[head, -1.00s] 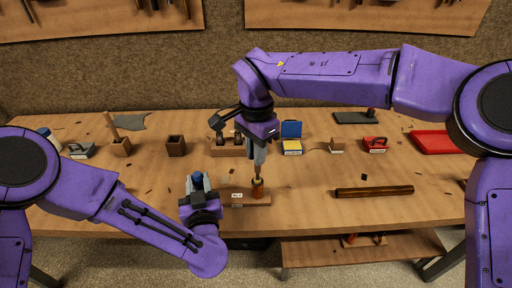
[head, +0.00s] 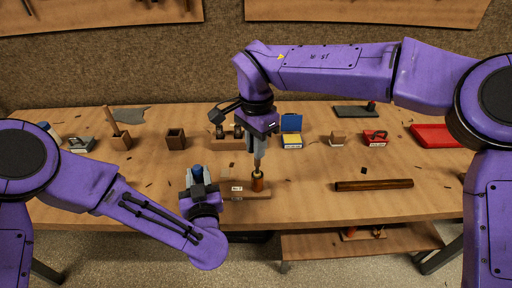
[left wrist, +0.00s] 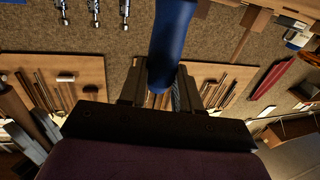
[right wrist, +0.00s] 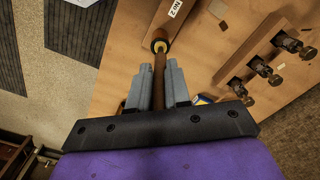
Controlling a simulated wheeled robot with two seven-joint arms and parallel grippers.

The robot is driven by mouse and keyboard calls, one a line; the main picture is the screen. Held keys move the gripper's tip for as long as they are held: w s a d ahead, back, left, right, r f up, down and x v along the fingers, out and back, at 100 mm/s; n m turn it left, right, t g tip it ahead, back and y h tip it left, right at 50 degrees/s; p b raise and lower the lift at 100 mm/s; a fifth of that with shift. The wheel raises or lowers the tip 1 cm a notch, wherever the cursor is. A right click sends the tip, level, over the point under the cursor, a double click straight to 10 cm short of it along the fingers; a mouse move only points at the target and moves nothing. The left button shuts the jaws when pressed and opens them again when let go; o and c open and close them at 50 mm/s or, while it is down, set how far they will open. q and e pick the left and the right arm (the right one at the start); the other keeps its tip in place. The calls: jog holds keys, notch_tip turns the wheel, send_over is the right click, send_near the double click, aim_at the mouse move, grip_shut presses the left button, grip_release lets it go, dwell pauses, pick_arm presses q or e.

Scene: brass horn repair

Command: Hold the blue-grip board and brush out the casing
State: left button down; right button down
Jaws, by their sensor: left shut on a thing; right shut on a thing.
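The board (head: 235,194) lies near the front edge of the bench, with a small white label on it. The brass casing (head: 257,183) stands upright at its right end. My left gripper (head: 197,180) is shut on the board's blue grip (head: 197,168); the grip (left wrist: 172,45) also shows between the fingers in the left wrist view. My right gripper (head: 262,146) is shut on the brush (head: 257,163), above the casing. In the right wrist view the brush handle (right wrist: 158,80) runs from the fingers to the casing mouth (right wrist: 160,40). The brush's lower end is hidden there.
A wooden block (head: 227,144) with several valve-like parts stands behind the casing. A blue and yellow box (head: 291,141) is right of it. A dark rod (head: 374,185) lies at front right, and a red tray (head: 436,136) at far right. Dark scraps are scattered on the bench.

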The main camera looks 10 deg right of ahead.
jog(key=shift+r, duration=2)
jog(key=shift+f, duration=0.15)
jog(key=shift+f, duration=2.35)
jog(key=shift+r, duration=2.5)
jog(key=shift+f, duration=0.2)
jog(key=shift+f, duration=2.3)
